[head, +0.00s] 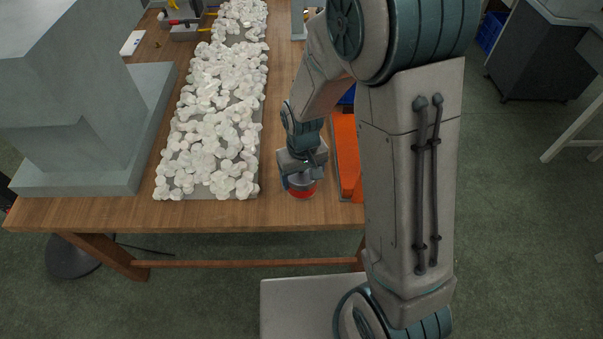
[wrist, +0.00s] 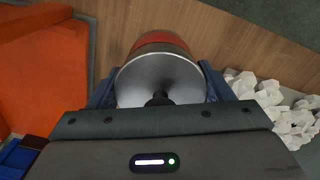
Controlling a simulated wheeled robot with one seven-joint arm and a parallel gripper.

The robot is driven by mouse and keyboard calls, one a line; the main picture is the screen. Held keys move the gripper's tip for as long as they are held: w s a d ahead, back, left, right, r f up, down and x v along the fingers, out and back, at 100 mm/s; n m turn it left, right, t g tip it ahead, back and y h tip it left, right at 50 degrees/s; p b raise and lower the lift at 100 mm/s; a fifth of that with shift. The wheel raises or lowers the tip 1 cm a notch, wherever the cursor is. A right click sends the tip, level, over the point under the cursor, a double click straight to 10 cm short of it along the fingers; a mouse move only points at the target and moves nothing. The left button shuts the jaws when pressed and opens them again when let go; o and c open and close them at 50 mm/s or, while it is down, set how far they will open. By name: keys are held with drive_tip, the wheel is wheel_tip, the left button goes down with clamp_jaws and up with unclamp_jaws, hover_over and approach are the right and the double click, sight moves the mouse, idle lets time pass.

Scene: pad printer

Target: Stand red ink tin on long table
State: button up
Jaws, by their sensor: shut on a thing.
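The red ink tin (head: 302,192) is at the front part of the long wooden table (head: 215,215), between the white crumpled pieces and the orange thing. In the wrist view the tin (wrist: 160,80) shows a silver top with a dark knob and a red side. My gripper (head: 300,183) is shut on the tin, with one blue finger on each side of it; the fingers also show in the wrist view (wrist: 160,88). The tin looks upright in the head view. Its base is at or close to the tabletop; I cannot tell if it touches.
A grey tray (head: 207,192) heaped with white crumpled pieces lies left of the gripper. An orange tray-like thing (head: 347,150) is close on the right. A large grey machine (head: 80,110) stands at the table's left. The front strip of tabletop is bare.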

drive_tip(key=shift+f+b, duration=1.85)
drive_tip(key=shift+f, duration=0.65)
drive_tip(key=shift+f+b, duration=0.35)
drive_tip(key=shift+f, duration=0.05)
drive_tip(key=o, duration=1.4)
drive_tip(key=shift+c, duration=0.2)
drive_tip(key=shift+r+p, duration=2.2)
drive_tip(key=shift+r, duration=0.85)
